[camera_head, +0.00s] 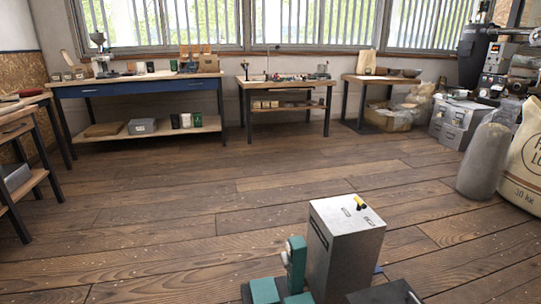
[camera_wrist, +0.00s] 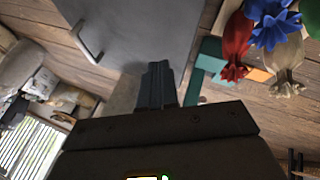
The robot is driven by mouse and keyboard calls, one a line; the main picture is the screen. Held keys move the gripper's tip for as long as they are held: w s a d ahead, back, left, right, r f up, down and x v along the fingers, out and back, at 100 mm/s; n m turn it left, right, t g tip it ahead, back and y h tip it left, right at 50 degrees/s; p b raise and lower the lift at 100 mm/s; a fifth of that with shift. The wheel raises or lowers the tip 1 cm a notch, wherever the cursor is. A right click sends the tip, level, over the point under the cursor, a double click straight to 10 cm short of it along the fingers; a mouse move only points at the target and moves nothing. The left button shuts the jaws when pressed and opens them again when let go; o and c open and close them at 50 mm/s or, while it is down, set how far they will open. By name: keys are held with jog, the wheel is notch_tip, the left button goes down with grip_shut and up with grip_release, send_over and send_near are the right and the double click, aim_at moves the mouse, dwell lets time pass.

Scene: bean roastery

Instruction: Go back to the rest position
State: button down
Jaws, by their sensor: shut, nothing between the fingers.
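My gripper (camera_wrist: 158,70) shows in the wrist view, its two dark fingers pressed together with nothing between them. The fingers point toward a flat grey surface with a metal handle, and I cannot tell how far off it is. I cannot make out my gripper in the head view. Gathered bundles show at the upper right of the wrist view: a red one (camera_wrist: 236,45), a blue one (camera_wrist: 273,22) and a beige one (camera_wrist: 283,82). They are to the right of the fingers and apart from them.
Wide wooden floor (camera_head: 180,220) is clear ahead. A long workbench (camera_head: 135,87) with blue drawers, a small table (camera_head: 285,84) and another table (camera_head: 378,79) line the window wall. A grey sack (camera_head: 484,162) and a printed sack (camera_head: 525,165) stand at right.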

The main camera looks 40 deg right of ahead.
jog(key=s+a+r+n+t+y, duration=0.1)
jog(key=s+a+r+t, duration=0.15)
jog(key=a+r, duration=0.5)
jog(key=s+a+r+n+t+y, duration=0.1)
jog(key=a+r+t, duration=0.35)
jog(key=a, duration=0.65)
jog(key=s+a+r+n+t+y, duration=0.1)
jog(key=s+a+r+t, duration=0.1)
jog(key=a+r, duration=0.65)
jog(key=s+a+r+t+y+p, duration=0.1)
jog(key=s+a+r+p, duration=0.1)
jog(key=r+p, duration=0.5)
jog(key=s+a+r+t+y+p, duration=0.1)
jog(key=a+r+p, duration=0.4)
jog(key=r, duration=1.4)
jog(key=t+y+p, duration=0.1)
jog(key=p, duration=0.2)
jog(key=shift+s+a+r, duration=0.15)
jog(key=shift+s+a, duration=0.05)
jog(key=shift+s, duration=0.15)
